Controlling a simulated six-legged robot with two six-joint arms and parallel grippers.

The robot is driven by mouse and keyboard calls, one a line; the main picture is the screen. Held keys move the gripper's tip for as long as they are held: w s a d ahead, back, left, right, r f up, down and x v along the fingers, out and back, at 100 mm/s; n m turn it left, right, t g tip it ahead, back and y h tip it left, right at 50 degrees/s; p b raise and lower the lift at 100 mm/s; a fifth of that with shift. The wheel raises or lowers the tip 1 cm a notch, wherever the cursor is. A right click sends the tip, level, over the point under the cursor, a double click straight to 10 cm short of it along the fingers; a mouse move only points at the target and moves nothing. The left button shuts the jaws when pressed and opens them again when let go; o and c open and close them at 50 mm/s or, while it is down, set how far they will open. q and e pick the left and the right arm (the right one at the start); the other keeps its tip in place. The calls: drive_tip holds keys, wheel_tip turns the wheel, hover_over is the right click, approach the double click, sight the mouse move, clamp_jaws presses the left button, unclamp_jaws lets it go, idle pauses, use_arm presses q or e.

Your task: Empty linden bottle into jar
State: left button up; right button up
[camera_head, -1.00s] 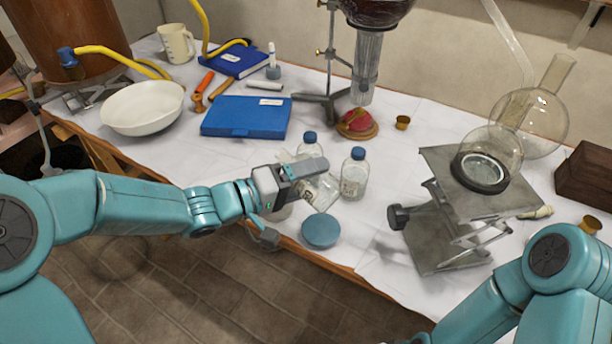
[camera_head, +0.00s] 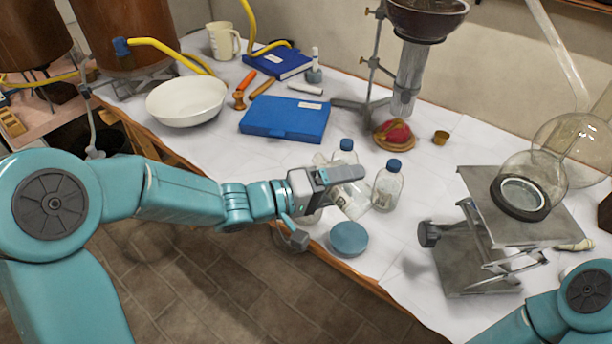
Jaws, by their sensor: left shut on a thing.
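My left gripper (camera_head: 316,203) is shut on a clear glass bottle (camera_head: 352,198) with a pale label. The bottle is tilted, and the gripper hides part of it; its label cannot be read. A clear rounded edge, perhaps the jar's, shows below the gripper, mostly hidden by it. A flat round blue lid (camera_head: 349,238) lies near the table's front edge. A capped clear bottle (camera_head: 388,187) with a blue cap stands just right of the held bottle. Another blue-capped bottle (camera_head: 346,153) stands behind it. My right gripper is out of view; only part of that arm shows at the lower right.
A metal lab jack (camera_head: 490,255) bearing a round flask (camera_head: 533,180) stands on the right. A blue case (camera_head: 285,119), a white bowl (camera_head: 186,103) and a stand with a condenser (camera_head: 408,80) are behind. Clear white tabletop lies between bottles and jack.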

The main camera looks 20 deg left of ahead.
use_arm(q)
drive_tip(key=shift+r+n+h+p, duration=0.4)
drive_tip(key=shift+r+n+p, duration=0.4)
drive_tip(key=shift+p, duration=0.8)
idle(3.5)
drive_tip(key=shift+a+r+n+h+p, duration=0.1)
drive_tip(key=shift+r+n+h+p, duration=0.25)
drive_tip(key=shift+n+p, duration=0.4)
idle(2.2)
